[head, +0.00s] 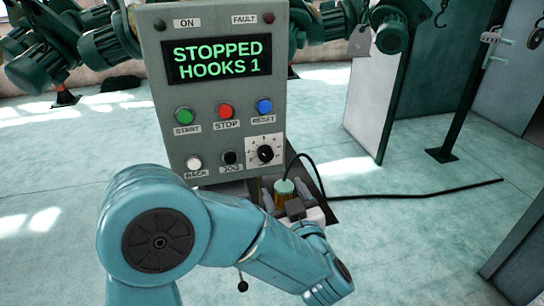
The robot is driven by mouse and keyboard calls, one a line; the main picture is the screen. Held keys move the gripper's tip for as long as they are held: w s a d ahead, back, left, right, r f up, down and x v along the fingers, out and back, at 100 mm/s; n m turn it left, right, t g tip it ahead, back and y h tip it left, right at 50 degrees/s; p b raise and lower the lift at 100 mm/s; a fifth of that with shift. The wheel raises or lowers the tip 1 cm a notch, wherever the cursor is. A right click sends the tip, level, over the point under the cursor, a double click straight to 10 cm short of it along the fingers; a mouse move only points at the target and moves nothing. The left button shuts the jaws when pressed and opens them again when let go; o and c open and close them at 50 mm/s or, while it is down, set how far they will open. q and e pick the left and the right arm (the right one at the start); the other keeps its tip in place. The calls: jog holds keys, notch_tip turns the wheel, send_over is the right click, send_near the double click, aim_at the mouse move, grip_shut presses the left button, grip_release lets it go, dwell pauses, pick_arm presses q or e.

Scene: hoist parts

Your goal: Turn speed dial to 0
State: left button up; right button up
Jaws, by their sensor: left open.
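The speed dial (265,153) is a black round knob on a white scale plate at the lower right of the grey control panel (180,95). The scale marks are too small to read, and I cannot tell which mark the knob points to. My left arm comes in from the lower left, and its gripper (285,196) is just below the panel's lower right corner, under the dial and apart from it. It is open; my own arm partly hides it. My right gripper is not in view.
The panel's screen (218,58) reads "STOPPED HOOKS 1". Green start (184,115), red stop (226,111) and blue reset (264,106) buttons sit above the dial. White (194,162) and black jog (230,157) buttons are left of it. A black cable (420,193) crosses the floor.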

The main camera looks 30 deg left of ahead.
aim_at(267, 156)
pick_arm(q)
jog(key=p+x, duration=0.2)
jog(key=x, duration=1)
jog(key=shift+w+a+p, duration=0.15)
jog(key=shift+w+p, duration=0.05)
jog(key=shift+p, duration=0.15)
jog(key=shift+a, duration=0.35)
jog(key=shift+w, duration=0.15)
jog(key=shift+w, duration=0.1)
jog(key=shift+c, duration=0.3)
jog(key=c, duration=1)
